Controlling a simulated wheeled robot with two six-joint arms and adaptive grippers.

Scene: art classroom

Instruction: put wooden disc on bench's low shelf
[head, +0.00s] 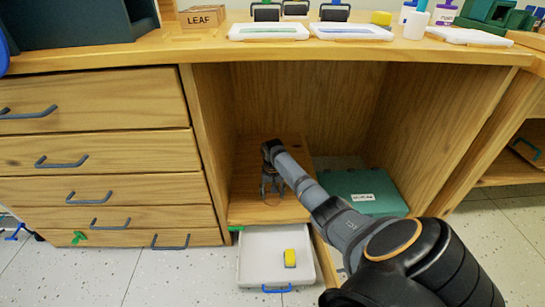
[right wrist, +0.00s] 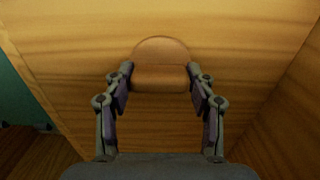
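The wooden disc (right wrist: 160,78) is a smooth light-brown round piece between the fingertips of my right gripper (right wrist: 160,72) in the right wrist view. Both fingertips meet its sides. In the head view my right gripper (head: 271,192) points down inside the bench, over the left part of the low shelf (head: 243,196). The disc is hardly visible there, partly hidden by the fingers. The shelf's wood also fills much of the right wrist view (right wrist: 230,35). I cannot tell whether the disc touches the shelf or hangs just above it. My left gripper is out of view.
A teal box (head: 365,190) with a white label stands right of the shelf. A white tray (head: 258,260) with a yellow block (head: 290,258) lies below in front. Drawers (head: 110,150) close the left side. The bench top (head: 300,48) overhangs the arm.

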